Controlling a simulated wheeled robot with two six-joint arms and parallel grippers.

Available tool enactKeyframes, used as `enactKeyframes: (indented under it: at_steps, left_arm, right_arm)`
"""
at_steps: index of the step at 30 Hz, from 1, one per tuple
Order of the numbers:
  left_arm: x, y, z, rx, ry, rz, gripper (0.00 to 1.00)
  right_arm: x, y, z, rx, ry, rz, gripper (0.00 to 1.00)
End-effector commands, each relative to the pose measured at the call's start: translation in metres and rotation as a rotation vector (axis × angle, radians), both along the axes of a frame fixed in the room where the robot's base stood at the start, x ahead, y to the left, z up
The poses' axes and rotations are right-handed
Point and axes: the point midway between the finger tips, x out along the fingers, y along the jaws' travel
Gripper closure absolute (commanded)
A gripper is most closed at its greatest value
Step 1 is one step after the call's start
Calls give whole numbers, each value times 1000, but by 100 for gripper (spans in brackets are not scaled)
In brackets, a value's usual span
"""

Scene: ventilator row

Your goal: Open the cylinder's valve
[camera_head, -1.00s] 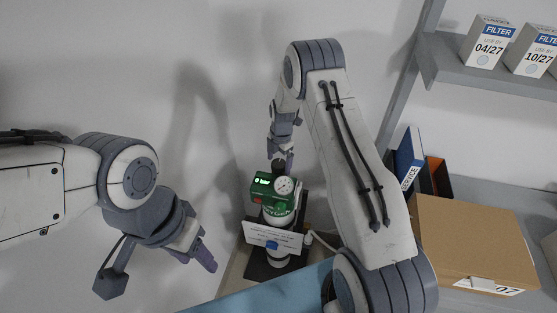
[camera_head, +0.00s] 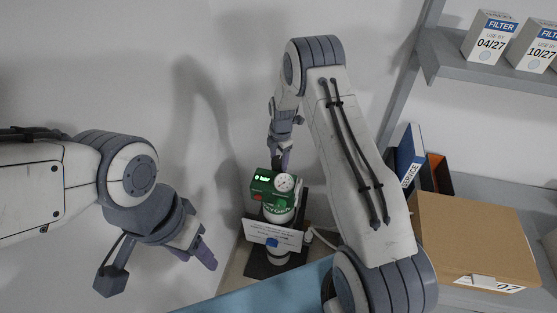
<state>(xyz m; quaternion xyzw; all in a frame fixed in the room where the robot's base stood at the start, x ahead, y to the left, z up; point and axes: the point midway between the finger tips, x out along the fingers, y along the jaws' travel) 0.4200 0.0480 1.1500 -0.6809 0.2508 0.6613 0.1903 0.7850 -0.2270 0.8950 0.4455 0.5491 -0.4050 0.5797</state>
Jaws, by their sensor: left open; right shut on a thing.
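The cylinder (camera_head: 278,214) with its green head stands in the corner, with a lit display and a round white gauge (camera_head: 284,183) on the front. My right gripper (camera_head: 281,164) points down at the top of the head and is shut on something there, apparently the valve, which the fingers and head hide. How far the valve is turned cannot be seen. My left gripper (camera_head: 206,256) is open and empty, to the left of the cylinder and apart from it.
A cardboard box (camera_head: 470,240), a blue binder (camera_head: 408,160) and an orange-black holder stand on the right shelf. Filter boxes (camera_head: 490,38) sit on the upper shelf. A blue surface (camera_head: 255,290) lies in front of the cylinder. Bare wall is behind.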

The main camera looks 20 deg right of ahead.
Motion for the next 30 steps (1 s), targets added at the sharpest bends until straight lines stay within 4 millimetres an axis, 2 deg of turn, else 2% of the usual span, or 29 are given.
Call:
enactKeyframes:
  at_steps: [12, 30]
  left_arm:
    - [0, 0, -22, 0, 0, -1, 50]
    - [0, 0, -43, 0, 0, -2, 50]
  right_arm:
    - [1, 2, -1, 0, -2, -360, 88]
    - [3, 2, -1, 1, -3, -929, 88]
